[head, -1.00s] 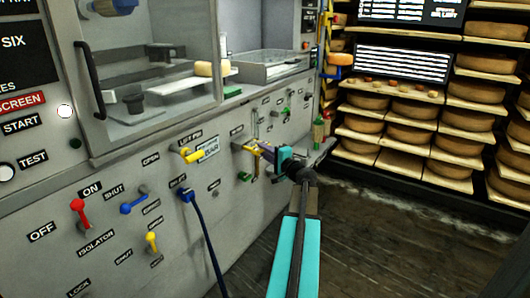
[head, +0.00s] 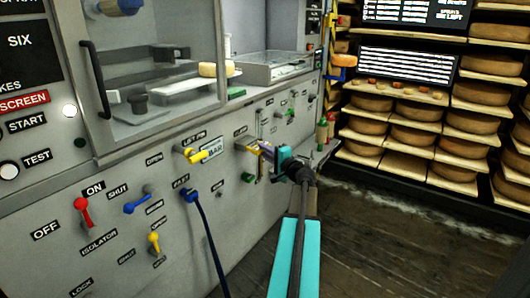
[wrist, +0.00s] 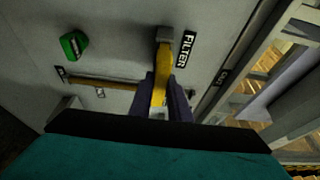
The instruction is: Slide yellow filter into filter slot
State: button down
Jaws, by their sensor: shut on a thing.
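The yellow filter (head: 251,147) is at the grey panel, below a small label, in the head view. In the wrist view the yellow filter (wrist: 160,85) points away from me. Its far end meets a grey block (wrist: 164,34) on the panel beside the FILTER label (wrist: 186,48); I take this block to be the filter slot. How deep the filter sits in it cannot be told. My gripper (head: 268,152) is shut on the filter's near end. In the wrist view the dark fingers of my gripper (wrist: 164,95) lie on both sides of it.
A green knob (wrist: 74,46) and a yellow-edged strip (wrist: 104,83) are on the panel nearby. A yellow handle (head: 205,155) and a blue plug with a cable (head: 188,195) are left of my gripper. Shelves of cheese (head: 415,133) stand at right; the floor (head: 390,240) between is open.

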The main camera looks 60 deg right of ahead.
jog(key=shift+w+b, duration=0.4)
jog(key=shift+w, duration=1.15)
jog(key=c, duration=1.6)
grip_release()
jog(key=p+v, duration=0.1)
jog(key=v, duration=1.3)
jog(key=shift+w, duration=0.1)
